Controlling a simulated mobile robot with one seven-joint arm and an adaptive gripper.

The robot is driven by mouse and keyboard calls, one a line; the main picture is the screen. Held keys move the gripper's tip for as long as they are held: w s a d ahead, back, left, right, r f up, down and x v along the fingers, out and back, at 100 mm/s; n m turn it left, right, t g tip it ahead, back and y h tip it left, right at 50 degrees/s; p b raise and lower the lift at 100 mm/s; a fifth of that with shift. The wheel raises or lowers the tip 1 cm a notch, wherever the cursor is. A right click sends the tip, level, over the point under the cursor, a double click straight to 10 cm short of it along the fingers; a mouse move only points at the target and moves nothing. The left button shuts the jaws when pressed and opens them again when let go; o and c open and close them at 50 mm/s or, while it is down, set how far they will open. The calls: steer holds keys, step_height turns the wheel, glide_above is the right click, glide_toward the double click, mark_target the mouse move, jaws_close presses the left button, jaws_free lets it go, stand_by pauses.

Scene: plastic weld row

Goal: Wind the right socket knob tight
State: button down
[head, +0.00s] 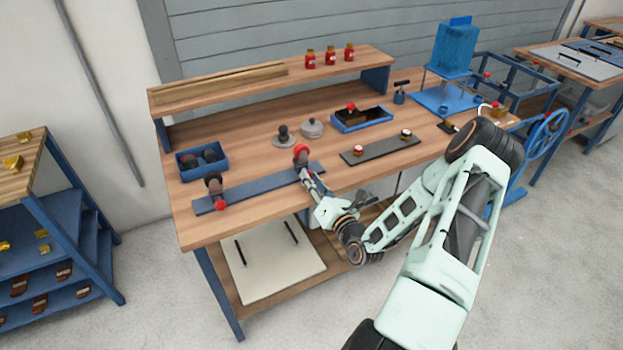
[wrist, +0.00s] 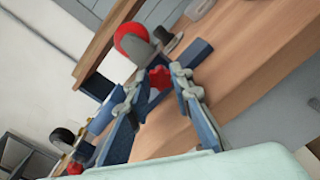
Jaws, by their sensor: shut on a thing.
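A blue bar (head: 262,187) lies along the front left of the workbench with a socket near each end. The right socket (head: 301,151) shows a red round face on top; in the wrist view this red and grey piece (wrist: 132,43) stands just beyond my fingers. Its red knob (wrist: 159,79) sits between my fingertips. My gripper (head: 304,170) is shut on that knob, which the fingers mostly hide in the head view. The left socket (head: 214,184) is dark, with its red knob (head: 220,204) at the front; this knob also shows in the wrist view (wrist: 76,167).
A blue bin (head: 187,175) with dark round parts stands behind the left socket. Grey round parts (head: 312,128) and a blue tray (head: 336,126) are behind the right one. A shelf (head: 270,84) spans the back.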

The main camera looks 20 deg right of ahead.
steer(key=shift+f, duration=0.1)
steer(key=c, duration=1.7)
jaws_free()
